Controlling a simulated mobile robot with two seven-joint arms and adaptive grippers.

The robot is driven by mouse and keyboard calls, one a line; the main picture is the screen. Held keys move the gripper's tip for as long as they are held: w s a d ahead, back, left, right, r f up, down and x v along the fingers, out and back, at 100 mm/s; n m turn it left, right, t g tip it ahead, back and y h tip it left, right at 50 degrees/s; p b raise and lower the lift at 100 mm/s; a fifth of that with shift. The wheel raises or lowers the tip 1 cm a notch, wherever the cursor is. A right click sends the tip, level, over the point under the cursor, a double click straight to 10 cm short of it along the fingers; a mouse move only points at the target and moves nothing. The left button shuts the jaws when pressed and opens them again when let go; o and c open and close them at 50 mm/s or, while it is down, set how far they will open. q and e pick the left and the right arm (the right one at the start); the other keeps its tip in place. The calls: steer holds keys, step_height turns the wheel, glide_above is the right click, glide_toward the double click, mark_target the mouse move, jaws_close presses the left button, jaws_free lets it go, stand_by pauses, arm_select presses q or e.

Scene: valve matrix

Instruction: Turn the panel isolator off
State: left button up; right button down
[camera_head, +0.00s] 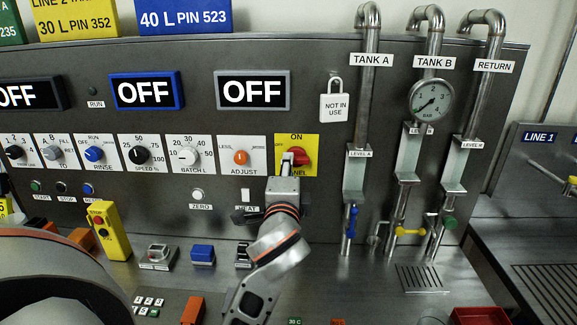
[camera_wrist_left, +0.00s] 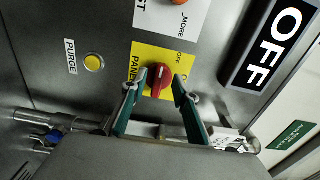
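The panel isolator is a red rotary knob (camera_head: 300,156) on a yellow plate marked ON at the top and OFF at the left. In the left wrist view the red knob (camera_wrist_left: 158,78) shows between my fingertips. Its exact pointer setting is hard to tell, as my gripper partly covers it in the head view. My left gripper (camera_head: 287,160) is in front of the plate. In the left wrist view its two green-padded fingers (camera_wrist_left: 153,88) are apart, one to each side of the knob, with gaps visible. My right gripper is not in view.
The white ADJUST plate (camera_head: 241,156) with an orange knob is left of the isolator. The HEAT switch (camera_head: 246,195) is below. A NOT IN USE padlock tag (camera_head: 334,106) hangs to the upper right, near the TANK A pipe (camera_head: 361,120). A yellow button box (camera_head: 108,231) stands at left.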

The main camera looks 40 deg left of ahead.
arm_select(q)
steer(key=v, duration=0.5)
stand_by(0.5)
